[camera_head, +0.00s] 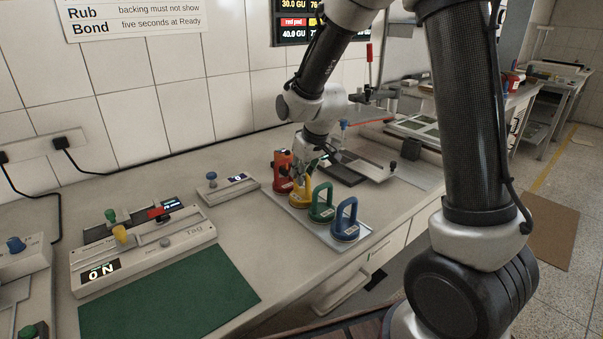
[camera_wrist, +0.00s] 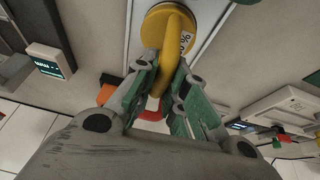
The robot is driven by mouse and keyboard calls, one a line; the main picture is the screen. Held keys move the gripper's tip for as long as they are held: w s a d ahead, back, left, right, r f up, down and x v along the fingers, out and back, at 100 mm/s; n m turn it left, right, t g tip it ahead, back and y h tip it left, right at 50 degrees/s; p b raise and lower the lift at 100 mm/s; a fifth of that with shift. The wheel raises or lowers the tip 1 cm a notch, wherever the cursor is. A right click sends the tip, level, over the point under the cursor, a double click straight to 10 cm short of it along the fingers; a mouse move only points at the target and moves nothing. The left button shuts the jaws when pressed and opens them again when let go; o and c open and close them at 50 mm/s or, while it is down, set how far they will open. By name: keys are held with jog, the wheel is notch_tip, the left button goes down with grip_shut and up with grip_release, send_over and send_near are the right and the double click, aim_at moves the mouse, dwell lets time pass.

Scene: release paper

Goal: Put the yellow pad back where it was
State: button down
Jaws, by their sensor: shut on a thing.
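The yellow pad (camera_head: 301,193) has a round base and a looped handle with a white label. In the head view it is in the row between the red pad (camera_head: 281,172) and the green pad (camera_head: 321,204), over the grey tray (camera_head: 337,241). My gripper (camera_head: 318,168) reaches down to it from behind. In the wrist view, the green-lined fingers of my gripper (camera_wrist: 168,85) are shut on the handle of the yellow pad (camera_wrist: 157,24). I cannot tell whether its base touches the tray.
The blue pad (camera_head: 345,220) stands at the front end of the row. A small grey box with a blue knob (camera_head: 227,187) is left of the tray. A white machine (camera_head: 145,244) and a green mat (camera_head: 170,296) lie further left. Bare bench lies between the mat and tray.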

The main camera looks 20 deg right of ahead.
jog(key=c, duration=1.5)
grip_release()
jog(key=shift+o, duration=0.2)
jog(key=v, duration=1.2)
jog(key=s+d+r+m, duration=0.1)
jog(key=s+d, duration=0.3)
jog(key=s, duration=0.4)
jog(key=s+d+r+m+h, duration=0.1)
jog(key=s+d+r+m, duration=0.1)
jog(key=s+d, duration=0.3)
jog(key=s+d+r+m, duration=0.1)
jog(key=s+d, duration=0.3)
jog(key=s, duration=0.8)
jog(key=shift+d+r+m, duration=0.25)
jog(key=shift+r+m, duration=0.05)
jog(key=shift+r, duration=0.55)
jog(key=shift+w, duration=0.1)
